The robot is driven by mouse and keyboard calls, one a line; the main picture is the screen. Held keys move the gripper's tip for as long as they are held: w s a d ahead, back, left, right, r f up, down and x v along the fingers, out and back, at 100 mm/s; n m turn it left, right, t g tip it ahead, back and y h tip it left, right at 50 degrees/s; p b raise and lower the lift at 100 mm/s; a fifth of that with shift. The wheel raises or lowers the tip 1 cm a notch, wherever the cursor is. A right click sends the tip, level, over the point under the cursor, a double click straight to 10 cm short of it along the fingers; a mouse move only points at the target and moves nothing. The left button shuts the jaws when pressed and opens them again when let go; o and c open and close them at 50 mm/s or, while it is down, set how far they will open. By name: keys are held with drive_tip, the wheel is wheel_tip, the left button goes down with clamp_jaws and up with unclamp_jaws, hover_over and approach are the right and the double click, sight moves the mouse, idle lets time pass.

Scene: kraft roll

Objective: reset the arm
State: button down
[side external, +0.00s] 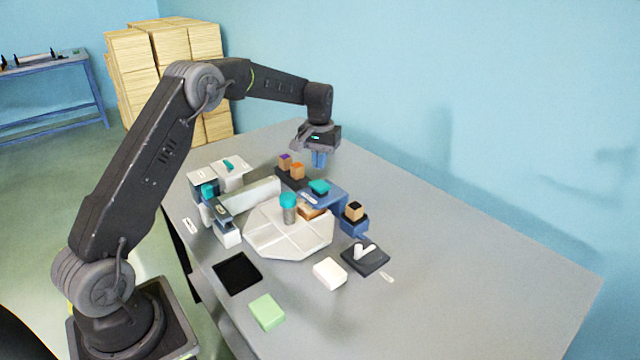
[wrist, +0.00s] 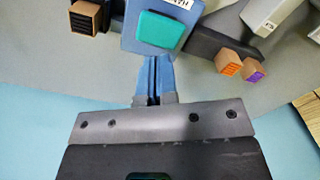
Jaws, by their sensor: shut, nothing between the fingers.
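My gripper (side external: 319,160) hangs with its blue fingers pointing down, above the far part of the grey table (side external: 450,270). The fingers are together and hold nothing. They also show in the wrist view (wrist: 153,78), close together, with a blue stand (wrist: 130,38) beyond their tips in the picture. A teal block (wrist: 162,29) lies on that stand; the same block (side external: 319,187) shows in the side view, nearer the camera than my gripper.
Orange-topped (side external: 297,171) and purple-topped (side external: 284,162) blocks stand in a dark holder left of the fingers. A black-topped block (side external: 353,211) sits right of the stand. A white tray (side external: 270,240) with a teal-capped cylinder (side external: 288,207) lies nearer. The table's right side is clear.

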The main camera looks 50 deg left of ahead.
drive_tip(key=shift+r, duration=0.1)
drive_tip(key=s+d+r+m+t, duration=0.3)
drive_tip(key=s+d+r, duration=0.95)
drive_tip(key=r, duration=0.25)
drive_tip(key=s+d+m+t, duration=0.1)
drive_tip(key=s+d, duration=0.2)
drive_tip(key=s, duration=0.7)
drive_tip(key=s+d+f+m+t, duration=0.1)
drive_tip(key=s+d, duration=0.3)
drive_tip(key=s, duration=0.6)
drive_tip(key=shift+s+d+f+m+t, duration=0.2)
drive_tip(key=shift+s+m+t, duration=0.1)
drive_tip(key=shift+m, duration=0.2)
